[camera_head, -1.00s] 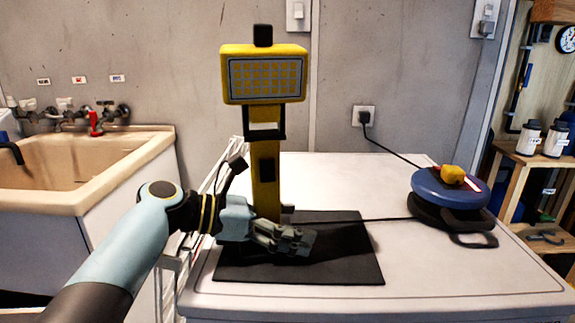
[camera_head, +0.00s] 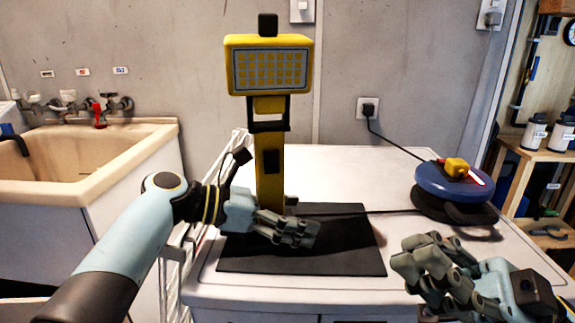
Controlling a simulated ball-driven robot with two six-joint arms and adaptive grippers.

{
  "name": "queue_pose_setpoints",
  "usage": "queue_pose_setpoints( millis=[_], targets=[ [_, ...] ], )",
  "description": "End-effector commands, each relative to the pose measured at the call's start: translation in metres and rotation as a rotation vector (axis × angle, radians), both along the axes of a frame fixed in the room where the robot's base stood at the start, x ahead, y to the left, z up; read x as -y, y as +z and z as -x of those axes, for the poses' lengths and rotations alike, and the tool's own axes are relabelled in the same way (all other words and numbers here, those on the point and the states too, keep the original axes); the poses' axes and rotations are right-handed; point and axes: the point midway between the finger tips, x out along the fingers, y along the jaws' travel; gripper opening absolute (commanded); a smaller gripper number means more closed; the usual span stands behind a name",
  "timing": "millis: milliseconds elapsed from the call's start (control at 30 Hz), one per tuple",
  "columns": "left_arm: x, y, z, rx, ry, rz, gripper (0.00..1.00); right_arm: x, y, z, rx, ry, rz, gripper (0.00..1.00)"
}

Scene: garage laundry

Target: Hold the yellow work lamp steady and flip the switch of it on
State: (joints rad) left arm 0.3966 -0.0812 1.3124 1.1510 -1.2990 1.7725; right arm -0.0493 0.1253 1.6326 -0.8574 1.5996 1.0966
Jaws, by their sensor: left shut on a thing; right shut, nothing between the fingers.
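The yellow work lamp (camera_head: 269,190) stands upright on a black mat (camera_head: 340,255) on the white worktop. Its panel head (camera_head: 230,64) faces me, with a grid of yellow cells that do not look lit. A small black block, perhaps the switch (camera_head: 272,160), sits on the front of the post. My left gripper (camera_head: 305,236) is at the lower post, shut on the lamp; its fingers hide the base. My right gripper (camera_head: 405,262) is at the lower right, shut and empty, in front of the worktop's right side and apart from the lamp.
A cable reel (camera_head: 455,190) with a blue top stands at the right of the worktop. A cord runs from it to the wall socket (camera_head: 368,108), another toward the lamp. A beige sink (camera_head: 80,165) is at the left. The worktop behind the mat is clear.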

Motion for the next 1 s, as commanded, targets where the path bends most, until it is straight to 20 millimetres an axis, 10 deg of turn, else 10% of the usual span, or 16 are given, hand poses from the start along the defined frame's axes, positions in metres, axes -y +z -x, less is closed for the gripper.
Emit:
queue_pose_setpoints(
  millis=[200,633,1000],
  targets=[
    [-0.001,-0.004,0.0,-0.002,0.002,-0.007,0.66,0.001,0.091,0.04,0.572,0.245,0.078,0.0],
    [-0.001,-0.004,0.0,-0.002,0.002,-0.008,0.65,-0.023,0.045,-0.104,0.704,-0.129,0.569,0.0],
    [-0.001,-0.005,0.0,-0.002,0.002,-0.009,0.65,-0.021,0.038,-0.123,0.723,-0.177,0.634,0.0]
  ],
)
